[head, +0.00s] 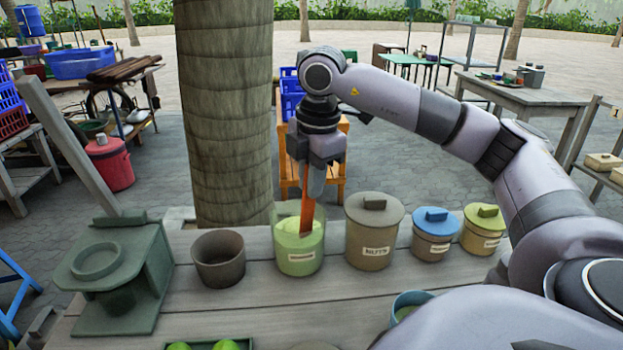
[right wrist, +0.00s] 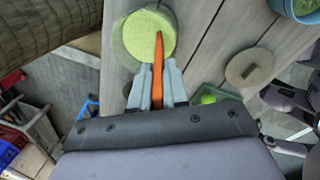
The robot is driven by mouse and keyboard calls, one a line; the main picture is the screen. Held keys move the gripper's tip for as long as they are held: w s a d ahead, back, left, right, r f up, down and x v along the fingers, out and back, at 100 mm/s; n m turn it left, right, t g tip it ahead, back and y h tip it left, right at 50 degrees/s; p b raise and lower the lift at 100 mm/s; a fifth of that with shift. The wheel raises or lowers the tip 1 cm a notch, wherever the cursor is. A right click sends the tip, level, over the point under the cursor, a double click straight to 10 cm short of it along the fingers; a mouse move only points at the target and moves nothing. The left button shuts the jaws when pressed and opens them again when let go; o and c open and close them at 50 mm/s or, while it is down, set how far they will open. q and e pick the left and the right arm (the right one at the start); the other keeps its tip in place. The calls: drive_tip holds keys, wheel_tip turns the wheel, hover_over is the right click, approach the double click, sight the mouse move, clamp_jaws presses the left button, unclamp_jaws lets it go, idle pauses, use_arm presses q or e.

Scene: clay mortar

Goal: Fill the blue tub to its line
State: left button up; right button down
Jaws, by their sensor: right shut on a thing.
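My right gripper (head: 328,160) points down and is shut on an orange scoop (head: 306,208). The scoop's lower end is inside a clear green-tinted jar (head: 284,262) of pale green material, which also shows in the right wrist view (right wrist: 125,42). The scoop (right wrist: 158,62) runs up from between the fingers (right wrist: 157,82) there. The blue tub (head: 399,302) stands nearer me, to the jar's right, partly hidden by my right arm. In the right wrist view, the blue tub (right wrist: 290,8) is cut off and shows pale green inside. Its line cannot be made out. My left gripper is not discernible.
Lidded jars stand right of the clear jar: one marked NUTS (head: 372,240), one blue-lidded (head: 434,238), one yellow-lidded (head: 481,232). A brown pot (head: 219,262) and green stand (head: 115,275) are left. A lid (right wrist: 249,68) and lime tray (right wrist: 226,95) lie nearer me. A trunk rises behind.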

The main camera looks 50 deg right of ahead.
wheel_tip(320, 180, up, 10)
drive_tip(key=p, duration=0.8)
drive_tip(key=shift+r+p, duration=0.6)
drive_tip(key=shift+p, duration=0.1)
drive_tip(key=shift+a+f, duration=0.1)
